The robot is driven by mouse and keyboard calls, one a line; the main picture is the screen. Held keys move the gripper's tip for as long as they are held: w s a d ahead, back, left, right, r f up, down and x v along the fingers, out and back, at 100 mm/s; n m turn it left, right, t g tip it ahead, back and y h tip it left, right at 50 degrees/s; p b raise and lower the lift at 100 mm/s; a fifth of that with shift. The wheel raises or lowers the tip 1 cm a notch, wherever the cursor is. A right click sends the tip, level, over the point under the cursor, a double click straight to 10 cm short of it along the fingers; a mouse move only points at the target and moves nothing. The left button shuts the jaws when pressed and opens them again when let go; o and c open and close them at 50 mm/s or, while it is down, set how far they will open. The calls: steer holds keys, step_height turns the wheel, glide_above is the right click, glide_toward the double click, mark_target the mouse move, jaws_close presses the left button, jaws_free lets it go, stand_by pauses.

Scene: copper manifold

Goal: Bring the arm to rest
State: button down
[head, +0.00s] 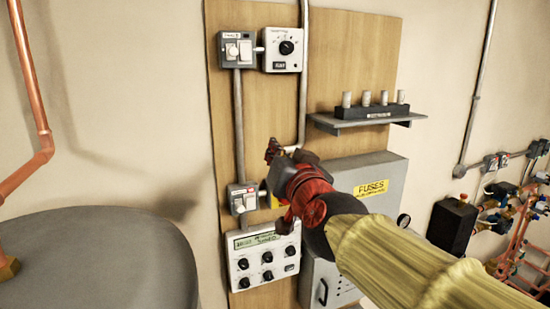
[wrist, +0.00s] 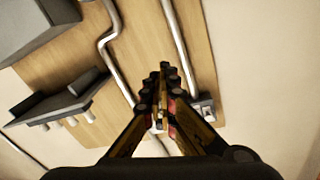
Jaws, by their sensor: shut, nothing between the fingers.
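My arm, in a yellow sleeve, reaches in from the lower right of the head view. My gripper (head: 272,150), red and black, is in front of the wooden board (head: 345,50) on the wall. In the wrist view my gripper (wrist: 164,75) points at the board with its fingers together, shut and empty. The fingers appear close to the grey conduit, but I cannot tell whether they touch anything. The arm hides part of the grey fuse box (head: 390,200) and the control panel beside it.
A switch box (head: 236,50) and a dial unit (head: 284,50) sit high on the board. A shelf (head: 365,122) holds several fuses. A control panel (head: 262,262) and a lower switch (head: 243,198) are below. A grey tank (head: 95,265) stands left; copper pipes (head: 515,245) run right.

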steer(key=s+d+f+g+h+b, duration=0.1)
steer(key=s+d+f+g+b, duration=0.3)
steer(key=s+f, duration=0.5)
steer(key=s+d+f+g+h+b, duration=0.2)
steer(key=s+d+f, duration=0.6)
steer(key=f, duration=1.5)
steer(key=s+d+f+g+h+b, duration=0.2)
steer(key=s+d+f+g+b, duration=0.3)
steer(key=s+f, duration=0.6)
step_height(320, 180, down, 5)
steer(key=shift+s+d+r+n+g+b, duration=0.1)
steer(key=shift+s+d+n+g+b, duration=0.2)
steer(key=shift+d+b, duration=0.7)
steer(key=c, duration=2.6)
jaws_free()
steer(key=shift+w, duration=0.15)
